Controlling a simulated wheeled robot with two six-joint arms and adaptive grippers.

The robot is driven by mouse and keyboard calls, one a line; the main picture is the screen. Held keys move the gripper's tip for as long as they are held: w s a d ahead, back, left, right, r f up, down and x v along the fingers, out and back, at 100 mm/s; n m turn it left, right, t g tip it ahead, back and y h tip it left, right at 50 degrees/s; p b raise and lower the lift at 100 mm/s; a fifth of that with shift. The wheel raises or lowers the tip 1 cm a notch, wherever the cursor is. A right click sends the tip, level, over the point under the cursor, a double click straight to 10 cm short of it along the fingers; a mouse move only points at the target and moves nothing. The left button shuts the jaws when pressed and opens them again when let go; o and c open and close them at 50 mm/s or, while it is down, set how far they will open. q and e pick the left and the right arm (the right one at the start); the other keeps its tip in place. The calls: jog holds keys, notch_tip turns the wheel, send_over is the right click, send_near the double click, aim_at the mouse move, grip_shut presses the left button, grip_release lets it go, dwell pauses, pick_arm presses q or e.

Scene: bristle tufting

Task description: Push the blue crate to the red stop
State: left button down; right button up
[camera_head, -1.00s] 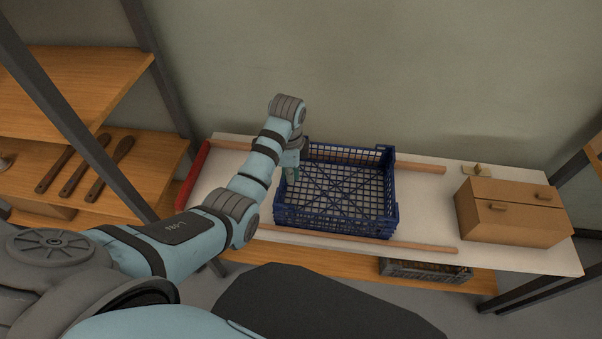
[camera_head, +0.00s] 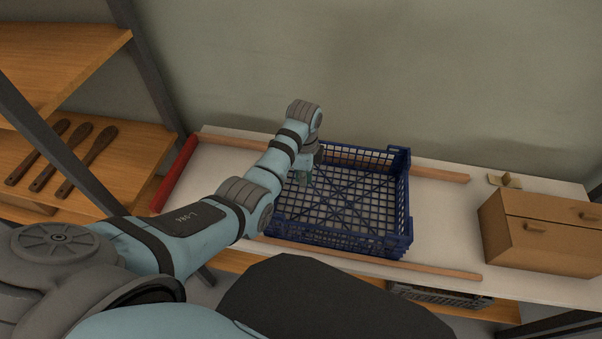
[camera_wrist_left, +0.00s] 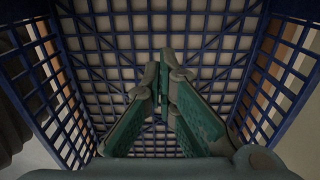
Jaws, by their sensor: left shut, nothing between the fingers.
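The blue crate (camera_head: 340,247) is an open lattice box standing on a white tabletop (camera_head: 430,200) between two wooden rails. The red stop (camera_head: 175,172) is a red bar across the left end of the rails, with a clear gap between it and the crate. My left gripper (camera_head: 307,181) points down inside the left part of the crate, its fingers closed and empty. In the left wrist view, the gripper (camera_wrist_left: 164,62) has the crate's lattice floor beyond it and walls on both sides. Whether it touches a wall I cannot tell. My right gripper is out of view.
The far rail (camera_head: 440,174) and near rail (camera_head: 400,265) flank the crate. A cardboard-brown box (camera_head: 540,232) and a small light block (camera_head: 505,180) stand at the right. Brushes lie on the left shelf (camera_head: 120,165). A grey crate (camera_head: 440,297) sits below the table.

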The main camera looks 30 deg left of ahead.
aim_at(290, 193)
pick_arm(q)
notch_tip(290, 193, down, 5)
jog(key=shift+r+b, duration=0.2)
jog(key=shift+b, duration=0.7)
jog(key=a, duration=0.3)
jog(key=shift+s+a, duration=0.2)
jog(key=shift+s, duration=0.2)
jog(key=shift+s+a+r, duration=0.1)
jog(key=shift+a, duration=0.2)
